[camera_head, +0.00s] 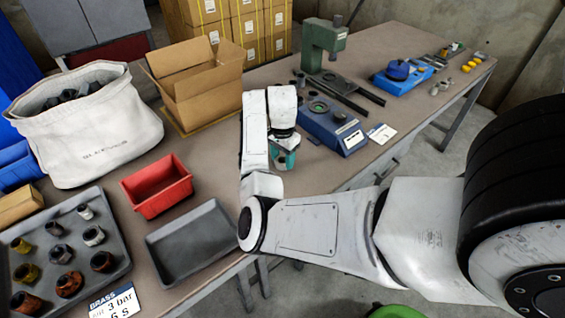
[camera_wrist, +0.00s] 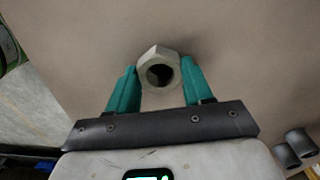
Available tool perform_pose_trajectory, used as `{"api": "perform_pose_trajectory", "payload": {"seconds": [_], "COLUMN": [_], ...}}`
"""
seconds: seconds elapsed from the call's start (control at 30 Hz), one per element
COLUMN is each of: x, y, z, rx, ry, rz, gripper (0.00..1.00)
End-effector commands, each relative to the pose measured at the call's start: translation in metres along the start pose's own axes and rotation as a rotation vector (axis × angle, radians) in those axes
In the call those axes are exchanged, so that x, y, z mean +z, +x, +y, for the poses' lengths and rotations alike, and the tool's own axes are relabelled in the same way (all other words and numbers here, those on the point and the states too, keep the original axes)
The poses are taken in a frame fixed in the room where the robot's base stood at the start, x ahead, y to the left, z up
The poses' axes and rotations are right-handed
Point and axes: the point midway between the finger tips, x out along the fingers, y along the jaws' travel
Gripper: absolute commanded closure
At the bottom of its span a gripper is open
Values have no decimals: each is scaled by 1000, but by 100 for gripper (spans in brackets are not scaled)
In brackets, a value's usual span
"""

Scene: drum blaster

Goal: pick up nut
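A pale grey metal hex nut (camera_wrist: 153,57) with a dark round hole sits between the two teal fingers in the wrist view. Both fingers appear to touch its sides, near their tips. My gripper (camera_head: 284,159) points down over the table, left of the blue fixture, in the head view. Its teal fingers look closed around the nut, which is mostly hidden there. The gap between the nut and the tabletop cannot be judged.
A blue fixture (camera_head: 334,131) stands right of my gripper, with a green press (camera_head: 325,45) behind. A cardboard box (camera_head: 200,95), red bin (camera_head: 157,187), empty grey tray (camera_head: 191,241) and tray of fittings (camera_head: 117,243) lie left. Two grey cylindrical parts (camera_wrist: 296,146) show in the wrist view.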

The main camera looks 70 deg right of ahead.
Motion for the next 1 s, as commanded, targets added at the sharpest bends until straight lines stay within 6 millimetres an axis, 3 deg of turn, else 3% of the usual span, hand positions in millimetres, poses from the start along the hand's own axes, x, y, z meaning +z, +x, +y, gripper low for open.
{"api": "perform_pose_trajectory", "payload": {"seconds": [0.4,0.77,1.0], "x": [0,0,0], "y": [0,-5,-33], "z": [0,-1,-1], "rx": [0,-1,-4], "ry": [0,0,2], "rz": [0,1,2], "gripper": [90,90,90]}}
